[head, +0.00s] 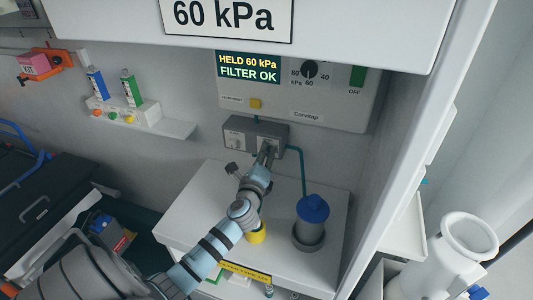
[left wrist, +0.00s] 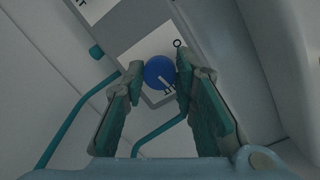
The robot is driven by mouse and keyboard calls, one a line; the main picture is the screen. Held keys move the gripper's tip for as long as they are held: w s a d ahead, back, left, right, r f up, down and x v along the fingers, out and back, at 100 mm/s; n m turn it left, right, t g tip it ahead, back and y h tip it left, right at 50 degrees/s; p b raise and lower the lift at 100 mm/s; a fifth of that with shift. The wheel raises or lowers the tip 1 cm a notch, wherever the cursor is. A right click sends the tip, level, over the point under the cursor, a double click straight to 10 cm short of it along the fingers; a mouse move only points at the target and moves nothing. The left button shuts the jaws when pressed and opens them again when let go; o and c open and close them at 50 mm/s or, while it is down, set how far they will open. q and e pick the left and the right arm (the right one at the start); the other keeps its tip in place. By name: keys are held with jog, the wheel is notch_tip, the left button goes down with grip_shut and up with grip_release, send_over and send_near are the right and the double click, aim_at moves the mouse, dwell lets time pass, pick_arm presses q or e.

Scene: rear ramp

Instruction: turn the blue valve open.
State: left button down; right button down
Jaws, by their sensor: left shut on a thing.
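The blue valve (left wrist: 159,72) is a round knob on a small grey box (head: 237,130) under the wall unit. In the left wrist view it sits between the fingertips of my left gripper (left wrist: 160,67), with a pale mark on its lower right edge. My left gripper also shows in the head view (head: 266,153), reaching up to the right half of the grey box and hiding the knob there. It is shut on the knob. The display (head: 249,68) above reads "HELD 60 kPa" and "FILTER OK". My right gripper is not in view.
A blue-topped canister (head: 312,213) stands on the white cabinet top (head: 197,202), right of my arm. A teal tube (head: 302,170) runs near the grey box. A yellow object (head: 257,234) is partly behind my arm. A shelf with bottles (head: 178,128) is left.

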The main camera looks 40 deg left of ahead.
pick_arm(q)
jog(key=shift+a+n+h+p, duration=0.15)
jog(key=shift+n+h, duration=0.45)
jog(key=shift+n, duration=2.85)
jog(key=shift+d+n+h+p, duration=0.15)
jog(key=shift+n+h, duration=0.45)
jog(key=shift+n, duration=2.85)
jog(key=shift+a, duration=0.1)
jog(key=c, duration=1.3)
grip_release()
jog(key=shift+w, duration=0.1)
